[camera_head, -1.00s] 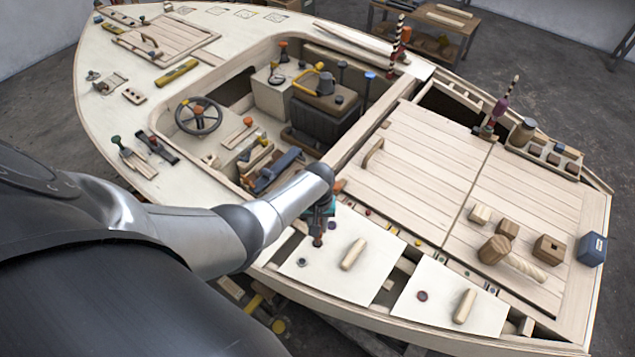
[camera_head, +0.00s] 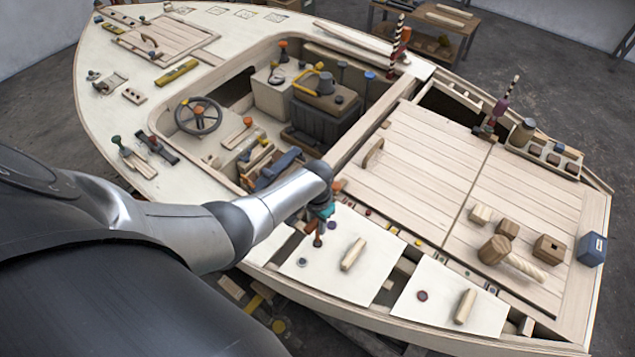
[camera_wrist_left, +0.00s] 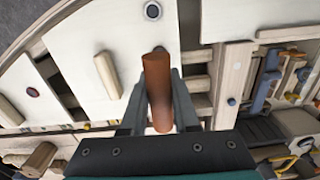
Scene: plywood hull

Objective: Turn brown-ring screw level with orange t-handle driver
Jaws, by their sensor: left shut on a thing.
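My left gripper (camera_head: 322,207) is over the inner edge of the near-left pale panel (camera_head: 372,275), at the end of my arm. It is shut on the orange t-handle driver (camera_head: 318,240); its orange-brown bar (camera_wrist_left: 157,92) stands between the fingers in the left wrist view. A ringed screw (camera_head: 422,295) with a reddish-brown ring sits in the panel to the right; it also shows in the left wrist view (camera_wrist_left: 33,92). A grey-centred screw (camera_head: 302,262) is near the outer edge of the left panel. The driver's tip is hidden. My right gripper is out of view.
Wooden grips (camera_head: 353,254) and (camera_head: 465,305) rise from the two pale panels. The open cockpit (camera_head: 270,150) is beyond my gripper.

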